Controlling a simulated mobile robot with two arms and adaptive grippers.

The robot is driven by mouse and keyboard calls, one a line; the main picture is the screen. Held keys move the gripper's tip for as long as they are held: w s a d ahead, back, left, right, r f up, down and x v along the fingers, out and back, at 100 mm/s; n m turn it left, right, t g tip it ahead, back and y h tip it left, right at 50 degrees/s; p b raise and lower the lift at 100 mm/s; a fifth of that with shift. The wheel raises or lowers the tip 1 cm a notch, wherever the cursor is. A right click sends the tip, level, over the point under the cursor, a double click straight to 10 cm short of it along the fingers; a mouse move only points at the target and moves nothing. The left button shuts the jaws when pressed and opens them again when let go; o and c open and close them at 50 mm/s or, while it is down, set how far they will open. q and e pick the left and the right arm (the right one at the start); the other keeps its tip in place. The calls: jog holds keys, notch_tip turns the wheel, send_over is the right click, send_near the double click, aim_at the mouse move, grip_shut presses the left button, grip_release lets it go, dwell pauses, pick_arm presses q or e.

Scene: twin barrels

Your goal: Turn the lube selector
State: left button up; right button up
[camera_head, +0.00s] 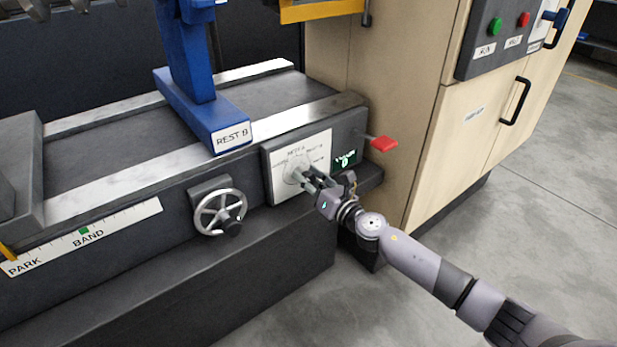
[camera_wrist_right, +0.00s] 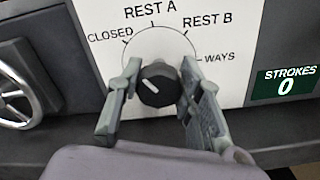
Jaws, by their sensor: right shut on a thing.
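The lube selector is a dark round knob (camera_wrist_right: 158,85) on a white plate (camera_wrist_right: 225,75), which also shows in the head view (camera_head: 318,150). Its labels read CLOSED, REST A, REST B and WAYS around an arc. The white mark on the knob points up and left, toward the CLOSED side. My right gripper (camera_wrist_right: 158,82) has one finger on each side of the knob and is shut on it. In the head view my right gripper (camera_head: 300,176) reaches the plate from the lower right and hides most of the knob. My left gripper is not in view.
A green STROKES counter (camera_wrist_right: 286,85) reading 0 sits right of the plate. A red-tipped lever (camera_head: 383,144) sticks out beyond it. A handwheel (camera_head: 220,211) is to the left. A blue support labelled REST B (camera_head: 200,110) stands above. A pale cabinet (camera_head: 400,80) is at right.

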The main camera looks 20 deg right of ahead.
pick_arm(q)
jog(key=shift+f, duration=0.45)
pick_arm(e)
jog(key=shift+a+f+n, duration=0.1)
jog(key=shift+f+n, duration=0.05)
jog(key=shift+n, duration=0.95)
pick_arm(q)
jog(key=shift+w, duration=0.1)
pick_arm(e)
jog(key=o, duration=1.2)
jog(key=shift+c, duration=0.2)
jog(key=shift+s, duration=0.1)
jog(key=v, duration=1.2)
